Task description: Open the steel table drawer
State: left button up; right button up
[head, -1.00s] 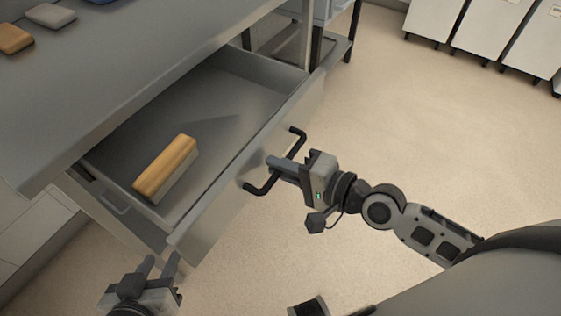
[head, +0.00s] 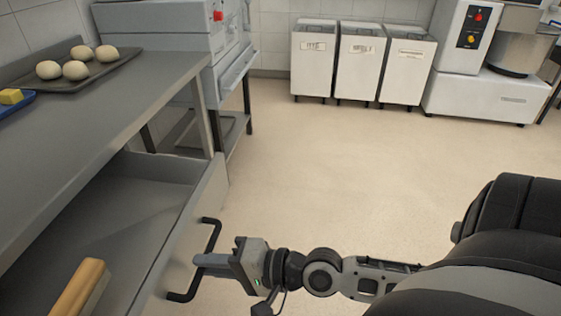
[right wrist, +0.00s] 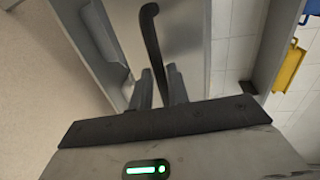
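The steel table (head: 110,100) stands at the left with its drawer (head: 196,215) pulled well out, its inside showing. The drawer's black bar handle (head: 213,232) is on the front panel and also shows in the right wrist view (right wrist: 150,38). My right gripper (head: 203,261) is shut on the handle; in the right wrist view its two fingers (right wrist: 160,88) lie on either side of the bar. A wooden-topped block (head: 80,288) lies in the drawer, cut off by the frame's lower edge. My left gripper is out of view.
A dark tray (head: 118,66) with several dough balls and a blue tray (head: 18,103) with a yellow block sit on the tabletop. An oven stand (head: 235,110) is behind the table. White bins (head: 335,62) and a mixer (head: 490,90) line the back. The floor between is clear.

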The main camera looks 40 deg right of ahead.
pick_arm(q)
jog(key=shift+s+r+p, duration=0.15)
jog(key=shift+p, duration=0.65)
pick_arm(e)
jog(key=v, duration=1.4)
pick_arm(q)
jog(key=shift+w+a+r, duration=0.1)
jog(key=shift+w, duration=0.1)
pick_arm(e)
jog(key=shift+s, duration=0.15)
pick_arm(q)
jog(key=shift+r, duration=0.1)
pick_arm(e)
jog(key=shift+s, duration=0.1)
